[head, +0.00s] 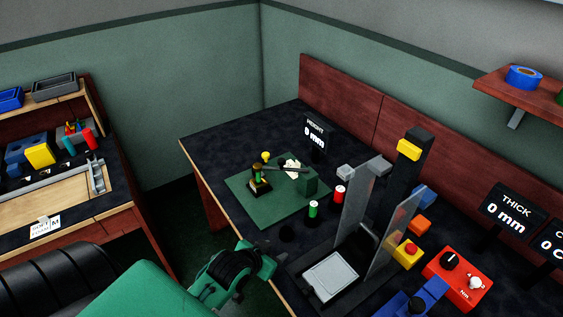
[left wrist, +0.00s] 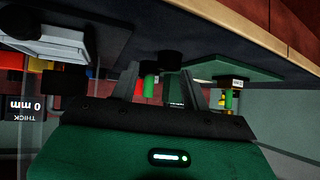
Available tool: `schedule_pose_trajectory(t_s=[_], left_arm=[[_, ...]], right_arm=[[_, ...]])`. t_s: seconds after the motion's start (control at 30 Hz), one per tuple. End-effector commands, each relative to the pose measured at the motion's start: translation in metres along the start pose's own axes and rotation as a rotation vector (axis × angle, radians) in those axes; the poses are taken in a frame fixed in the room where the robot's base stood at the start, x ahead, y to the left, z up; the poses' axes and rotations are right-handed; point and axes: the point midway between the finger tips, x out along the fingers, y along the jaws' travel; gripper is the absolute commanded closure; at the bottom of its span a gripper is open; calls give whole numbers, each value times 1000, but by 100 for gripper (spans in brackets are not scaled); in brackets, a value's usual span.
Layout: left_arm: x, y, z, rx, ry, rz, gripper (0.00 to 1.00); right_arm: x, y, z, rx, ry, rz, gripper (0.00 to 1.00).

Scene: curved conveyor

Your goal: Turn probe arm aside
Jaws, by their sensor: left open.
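On a green mat (head: 240,189), the probe arm (head: 288,168) is a thin dark bar. It reaches from near a small dark post with a yellow knob (head: 265,156) toward a dark green block (head: 311,186). A white piece (head: 292,162) lies by the bar. My left gripper (head: 272,254) is open and empty at the desk's front edge, apart from the mat. In the left wrist view, which is upside down, its fingers (left wrist: 160,70) are spread, with a green cylinder (left wrist: 150,88) beyond them. The mat's post (left wrist: 230,98) shows at right. My right gripper is out of view.
Green (head: 313,209) and red (head: 340,194) cylinders stand right of the mat. A tall frame with clear panels (head: 357,205) and a pale plate (head: 331,276) stands nearer. A height display (head: 315,133) is behind the mat. The desk's far left is clear.

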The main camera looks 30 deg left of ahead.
Motion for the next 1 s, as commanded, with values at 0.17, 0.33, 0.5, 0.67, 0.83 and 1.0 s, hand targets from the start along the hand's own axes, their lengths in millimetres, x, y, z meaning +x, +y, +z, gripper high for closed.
schedule_pose_trajectory(t_s=[0.17,0.33,0.5,0.67,0.83,1.0], left_arm=[[27,-49,-51,-38,261,-48,53],[33,-97,-96,-74,501,-98,53],[30,-125,-119,-92,639,-131,53],[32,-134,-129,-97,677,-141,53],[46,-136,-142,-97,678,-140,53],[68,-141,-160,-96,678,-140,53]], right_arm=[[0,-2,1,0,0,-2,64],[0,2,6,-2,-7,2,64],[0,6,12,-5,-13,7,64],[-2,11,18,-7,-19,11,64],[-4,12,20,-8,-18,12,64],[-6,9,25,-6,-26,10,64]])
